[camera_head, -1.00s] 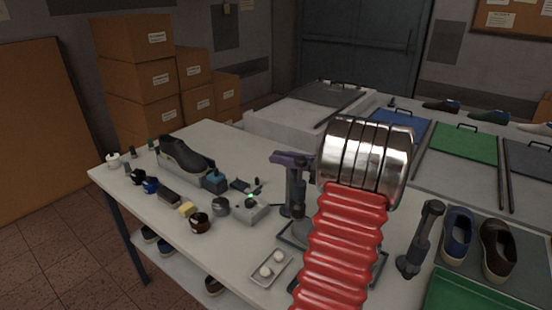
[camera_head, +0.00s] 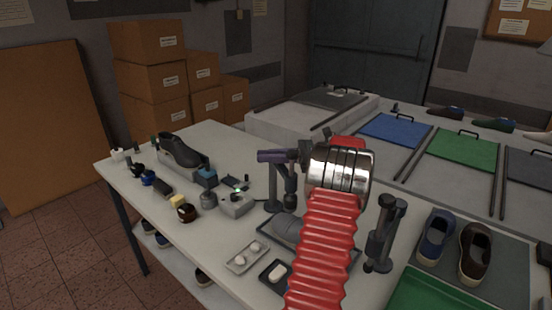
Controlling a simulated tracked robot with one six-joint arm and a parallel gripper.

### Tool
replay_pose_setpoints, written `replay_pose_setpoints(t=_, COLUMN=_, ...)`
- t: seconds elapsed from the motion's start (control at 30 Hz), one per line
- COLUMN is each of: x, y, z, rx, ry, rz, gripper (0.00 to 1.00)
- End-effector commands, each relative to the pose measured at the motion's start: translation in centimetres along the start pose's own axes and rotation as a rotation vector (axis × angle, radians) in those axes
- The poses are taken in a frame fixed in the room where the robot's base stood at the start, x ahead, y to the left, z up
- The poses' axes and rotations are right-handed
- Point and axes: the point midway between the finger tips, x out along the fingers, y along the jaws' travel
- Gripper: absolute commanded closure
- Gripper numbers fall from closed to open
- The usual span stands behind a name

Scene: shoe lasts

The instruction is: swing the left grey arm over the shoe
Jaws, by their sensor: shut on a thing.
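The left grey arm (camera_head: 272,157) stands on an upright post on the white table and has a purplish end pointing left. My gripper (camera_head: 301,156) is at its right end, shut on it, partly hidden by my metal-ringed wrist. The right grey arm (camera_head: 383,236) stands upright on the other side of the base, apart from my gripper.
A dark shoe (camera_head: 181,150) sits on a stand at the far left of the white table (camera_head: 222,143). A grey control box (camera_head: 237,204), small jars and a tray with white pieces (camera_head: 247,257) lie in front. A green tray (camera_head: 437,292) and two shoes are at the right.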

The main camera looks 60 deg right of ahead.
Motion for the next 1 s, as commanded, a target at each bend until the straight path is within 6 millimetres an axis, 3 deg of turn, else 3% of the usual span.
replay_pose_setpoints(t=0.5, x=-0.74, y=-0.44, z=0.2, rx=-0.005, ry=0.0, rz=0.0, gripper=1.0)
replay_pose_setpoints(t=0.53, x=-0.75, y=-0.44, z=0.2, rx=-0.005, ry=0.0, rz=0.0, gripper=0.86)
replay_pose_setpoints(t=0.7, x=-0.82, y=-0.4, z=0.15, rx=-0.004, ry=0.0, rz=-0.001, gripper=0.74)
replay_pose_setpoints(t=0.8, x=-0.84, y=-0.39, z=0.12, rx=-0.003, ry=0.0, rz=-0.001, gripper=0.68)
replay_pose_setpoints(t=1.0, x=-0.89, y=-0.37, z=0.09, rx=-0.003, ry=0.0, rz=-0.001, gripper=0.68)
